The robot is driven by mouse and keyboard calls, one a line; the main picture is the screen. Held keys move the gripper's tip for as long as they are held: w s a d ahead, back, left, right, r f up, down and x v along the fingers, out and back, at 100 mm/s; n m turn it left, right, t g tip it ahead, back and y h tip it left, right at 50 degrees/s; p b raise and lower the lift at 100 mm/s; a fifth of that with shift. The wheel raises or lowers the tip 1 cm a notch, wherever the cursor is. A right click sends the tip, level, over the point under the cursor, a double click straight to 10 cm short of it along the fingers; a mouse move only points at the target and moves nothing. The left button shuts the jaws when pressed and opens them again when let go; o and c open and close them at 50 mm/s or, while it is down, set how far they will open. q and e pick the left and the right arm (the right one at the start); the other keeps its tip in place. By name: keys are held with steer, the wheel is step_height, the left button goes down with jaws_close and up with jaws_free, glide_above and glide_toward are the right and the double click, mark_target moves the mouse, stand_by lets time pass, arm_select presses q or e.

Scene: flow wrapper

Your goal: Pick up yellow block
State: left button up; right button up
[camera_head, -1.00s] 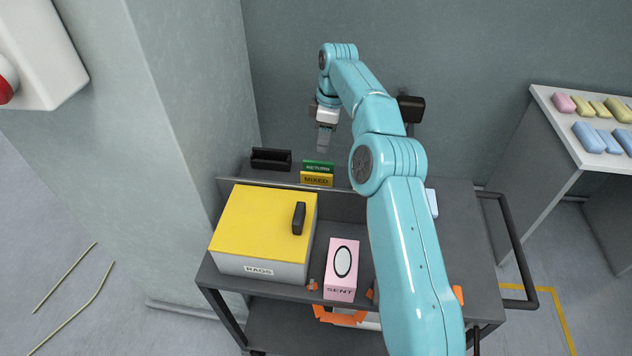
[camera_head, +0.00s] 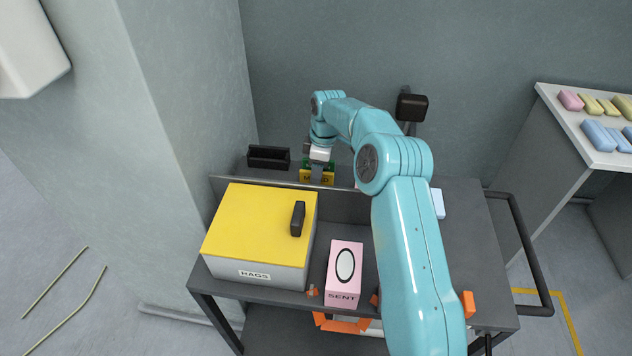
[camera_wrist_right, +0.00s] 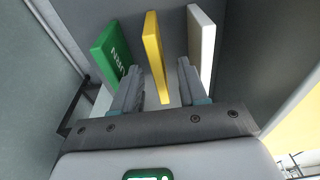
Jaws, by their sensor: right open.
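The yellow block (camera_head: 307,178) is a thin upright plate marked MIXED, standing at the back of the cart; my right gripper partly covers its lettering. A green plate (camera_head: 306,164) stands just behind it. In the right wrist view, the yellow block (camera_wrist_right: 153,50) stands between the green plate (camera_wrist_right: 112,52) and a white plate (camera_wrist_right: 200,45). My right gripper (camera_head: 317,172) is open and low over the yellow block. In the right wrist view its fingers (camera_wrist_right: 158,82) are apart, with the lower end of the yellow block between them. My left gripper is out of view.
A yellow-lidded RAGS box (camera_head: 250,220) and a pink SENT box (camera_head: 344,270) stand on the cart in front. A black tray (camera_head: 268,157) is left of the plates. A side table (camera_head: 600,155) with coloured packs is at right.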

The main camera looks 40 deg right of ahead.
steer(key=shift+s+a+f, duration=0.1)
steer(key=shift+f, duration=0.2)
steer(key=f, duration=0.2)
steer(key=w+f+p, duration=0.1)
steer(key=f, duration=0.1)
steer(key=shift+f, duration=0.2)
steer(key=shift+s+r, duration=0.2)
steer(key=shift+s, duration=0.05)
steer(key=shift+w+f, duration=0.15)
jaws_close()
